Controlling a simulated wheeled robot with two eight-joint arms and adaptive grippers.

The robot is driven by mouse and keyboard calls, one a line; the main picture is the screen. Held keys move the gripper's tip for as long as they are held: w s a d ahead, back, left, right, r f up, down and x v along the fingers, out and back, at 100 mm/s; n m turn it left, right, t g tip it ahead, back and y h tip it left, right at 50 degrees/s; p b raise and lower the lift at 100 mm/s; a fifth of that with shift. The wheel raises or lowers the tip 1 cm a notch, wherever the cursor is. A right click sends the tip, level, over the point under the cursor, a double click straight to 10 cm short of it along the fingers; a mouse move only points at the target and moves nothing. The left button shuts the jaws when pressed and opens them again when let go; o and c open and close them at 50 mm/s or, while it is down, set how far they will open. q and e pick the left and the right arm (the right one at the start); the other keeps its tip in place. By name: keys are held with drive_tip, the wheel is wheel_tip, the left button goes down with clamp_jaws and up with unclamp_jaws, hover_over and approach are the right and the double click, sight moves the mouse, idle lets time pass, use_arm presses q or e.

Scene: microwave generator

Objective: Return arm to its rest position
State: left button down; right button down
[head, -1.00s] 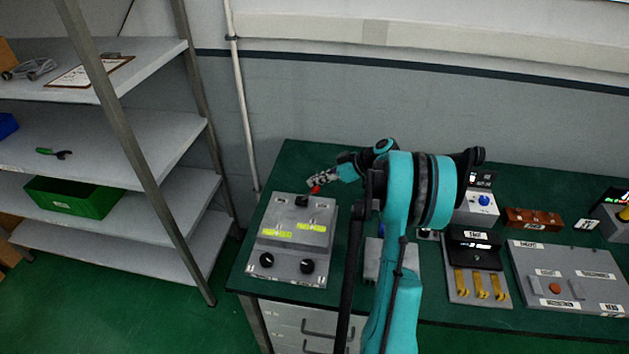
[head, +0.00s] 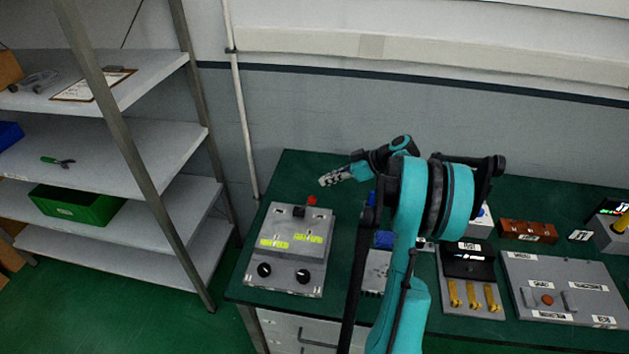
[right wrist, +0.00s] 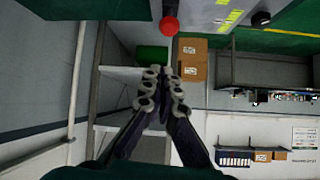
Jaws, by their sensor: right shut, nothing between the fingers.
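My right arm comes up from the bottom of the head view, bending at a large teal and black joint. My right gripper (head: 333,178) is shut and empty, a little above the green bench (head: 312,162) and pointing left. It is apart from the grey control box (head: 275,280) with its red knob (head: 312,200), black knobs and yellow-green displays. In the right wrist view the closed fingers (right wrist: 163,80) show with nothing between them, and the red knob (right wrist: 169,26) is beyond their tips. My left gripper is in neither view.
To the right on the bench are a black unit with brass levers (head: 470,292), a grey panel (head: 575,275) and a brown block (head: 527,231). My arm partly hides a blue coil (head: 383,240). Metal shelving (head: 150,155) with a green bin (head: 78,205) stands at left.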

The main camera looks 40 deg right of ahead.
drive_tip(key=shift+v, duration=0.9)
drive_tip(key=shift+f, duration=0.15)
drive_tip(key=s+a+r+m+g+h+b, duration=0.1)
drive_tip(key=s+a+m+g+h+b, duration=0.2)
drive_tip(key=a, duration=1.8)
drive_tip(key=s+a+f+m+t+h+b, duration=0.1)
drive_tip(key=s+a+f, duration=0.4)
drive_tip(key=s+a, duration=0.7)
drive_tip(key=shift+s+a+f+m+h+b, duration=0.2)
drive_tip(key=shift+s+a+m+h+b, duration=0.2)
drive_tip(key=shift+m+h+b, duration=0.6)
drive_tip(key=shift+p, duration=0.35)
